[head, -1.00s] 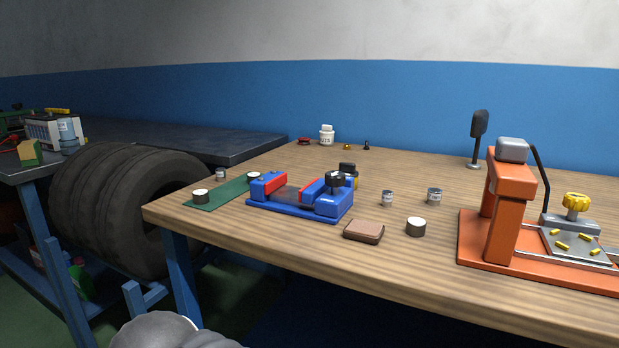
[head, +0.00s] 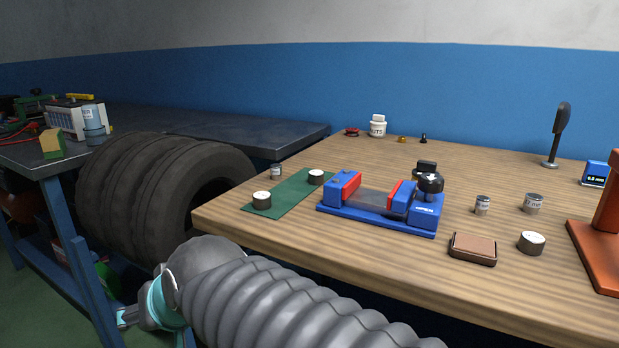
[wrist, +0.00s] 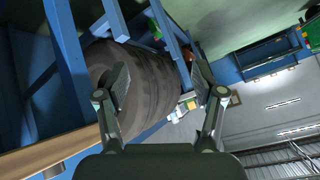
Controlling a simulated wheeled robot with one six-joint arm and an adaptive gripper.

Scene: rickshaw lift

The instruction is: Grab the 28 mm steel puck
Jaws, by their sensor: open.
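Several small steel cylinders stand upright on the wooden bench in the head view. Two with labels on their sides, a smaller steel puck (head: 482,204) and a wider steel puck (head: 533,203), stand right of the blue vise (head: 425,213). A third labelled steel puck (head: 275,172) stands by the green mat (head: 288,196). I cannot read the sizes surely, so I cannot tell which is 28 mm. My gripper (wrist: 160,82) is open and empty in the wrist view, its fingers apart, away from the bench top.
White-topped cylinders stand on the mat (head: 262,200), (head: 316,177) and at the bench's right front (head: 531,241). A brown pad (head: 473,248) lies near the front edge. An orange stand (head: 597,243) is at right. Large tyres (head: 150,200) stand left of the wooden bench.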

